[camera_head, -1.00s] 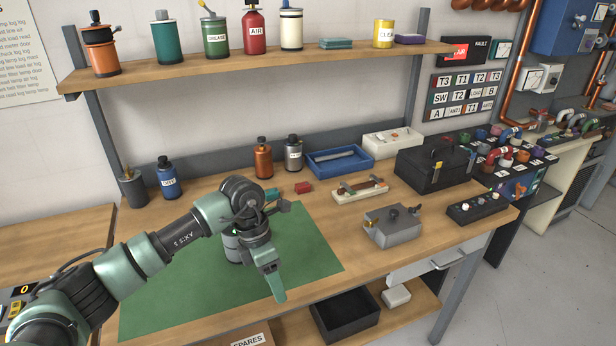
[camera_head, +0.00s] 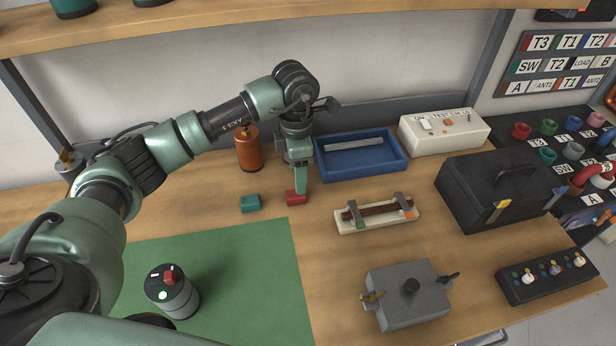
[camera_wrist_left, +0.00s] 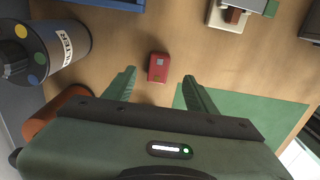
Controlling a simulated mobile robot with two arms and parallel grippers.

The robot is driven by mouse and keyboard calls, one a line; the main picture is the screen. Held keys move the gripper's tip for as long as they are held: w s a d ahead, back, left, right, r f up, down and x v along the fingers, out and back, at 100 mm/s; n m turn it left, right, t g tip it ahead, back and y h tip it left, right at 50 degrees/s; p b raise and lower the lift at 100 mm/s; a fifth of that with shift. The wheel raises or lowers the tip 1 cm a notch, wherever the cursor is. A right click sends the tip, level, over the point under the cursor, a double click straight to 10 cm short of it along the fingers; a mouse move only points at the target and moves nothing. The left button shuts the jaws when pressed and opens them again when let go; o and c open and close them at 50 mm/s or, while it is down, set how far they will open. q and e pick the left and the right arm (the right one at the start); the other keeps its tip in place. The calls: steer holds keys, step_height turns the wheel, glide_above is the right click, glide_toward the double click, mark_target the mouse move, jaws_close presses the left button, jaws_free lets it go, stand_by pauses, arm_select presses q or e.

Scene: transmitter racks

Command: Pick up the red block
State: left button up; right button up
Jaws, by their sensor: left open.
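The red block (camera_head: 295,198) lies on the wooden bench just behind the green mat (camera_head: 220,275). My left gripper (camera_head: 300,185) points down above it in the head view and covers part of it. In the left wrist view the red block (camera_wrist_left: 158,67) lies flat, a little ahead of and between the two spread fingers of my left gripper (camera_wrist_left: 158,82). The fingers are open and nothing is between them. My right gripper is not in view.
A teal block (camera_head: 250,203) lies just left of the red block. An orange canister (camera_head: 248,150) and a blue tray (camera_head: 358,172) stand behind. A fuse holder (camera_head: 377,214) lies to the right. A dark cylinder with a red switch (camera_head: 172,292) stands on the mat.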

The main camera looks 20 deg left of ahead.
mark_target(296, 197)
arm_select(q)
steer(key=shift+f, duration=0.4)
steer(key=shift+s+a+f+p, duration=0.1)
steer(key=shift+s+f+p, duration=0.1)
steer(key=shift+f+p, duration=0.15)
steer(key=shift+s+f+p, duration=0.2)
steer(key=shift+f+p, duration=0.4)
steer(key=shift+f, duration=0.2)
steer(key=f, duration=0.2)
steer(key=f+p, duration=0.1)
steer(key=f, duration=0.1)
steer(key=shift+w+p, duration=0.3)
steer(key=shift+w, duration=0.1)
steer(key=shift+f, duration=0.25)
jaws_close()
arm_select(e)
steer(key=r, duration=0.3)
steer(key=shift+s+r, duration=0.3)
